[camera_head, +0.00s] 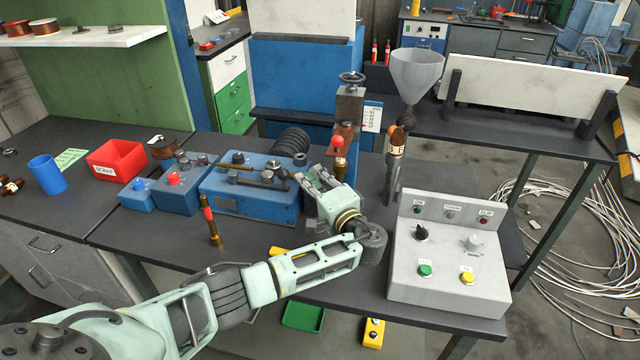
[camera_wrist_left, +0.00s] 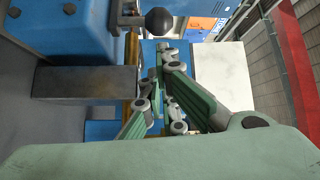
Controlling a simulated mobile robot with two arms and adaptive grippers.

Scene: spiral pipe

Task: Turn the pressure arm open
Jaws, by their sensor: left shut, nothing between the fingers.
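My left gripper (camera_head: 316,174) is shut and empty at the right end of the blue bench machine (camera_head: 262,205). Its closed fingers also show in the left wrist view (camera_wrist_left: 162,72). A metal lever bar (camera_head: 262,179) lies across the top of the machine, left of the gripper; I cannot tell for sure whether it is the pressure arm. A dark ball knob (camera_wrist_left: 160,21) on a metal stem shows just beyond the fingertips in the left wrist view, apart from them. A red-knobbed fitting (camera_head: 338,143) stands just behind the gripper. My right gripper is not in view.
A grey control box (camera_head: 450,260) stands right of my left arm. A red bin (camera_head: 116,160) and blue cup (camera_head: 47,173) are at the left. A funnel (camera_head: 416,70) stands behind.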

